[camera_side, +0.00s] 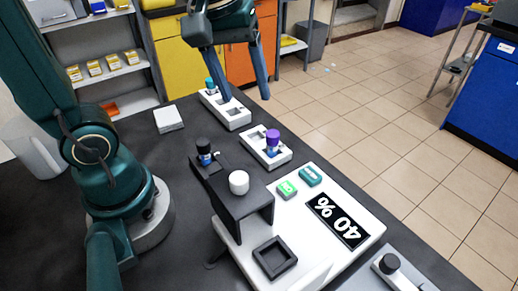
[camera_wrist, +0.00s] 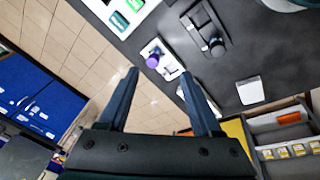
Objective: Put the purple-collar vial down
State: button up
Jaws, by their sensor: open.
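The purple-collar vial (camera_side: 273,137) stands upright in a small white rack (camera_side: 284,158) near the table's edge. It also shows in the wrist view (camera_wrist: 152,61), beyond my fingertips. My gripper (camera_side: 245,99) is open and empty, with its fingers well apart. It hangs above and behind that rack in the side view, over the second white rack (camera_side: 237,121), clear of the purple-collar vial. In the wrist view my gripper (camera_wrist: 160,72) has nothing between its fingers. A teal-capped vial (camera_side: 210,86) stands at the far end of the second rack.
A white device with a "40 %" display (camera_side: 338,220) stands in front. Its dark raised bracket (camera_side: 240,198) carries a white knob (camera_side: 239,182), with a black-capped vial (camera_side: 204,151) beside it. A white pad (camera_side: 168,119) lies left. Dark tabletop between them is free.

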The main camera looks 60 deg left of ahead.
jog(key=s+f+m+t, duration=0.2)
jog(key=s+f+m, duration=0.1)
jog(key=s+m, duration=0.3)
jog(key=shift+s+d+m+t, duration=0.35)
jog(key=shift+d+m, duration=0.1)
jog(key=shift+m, duration=0.85)
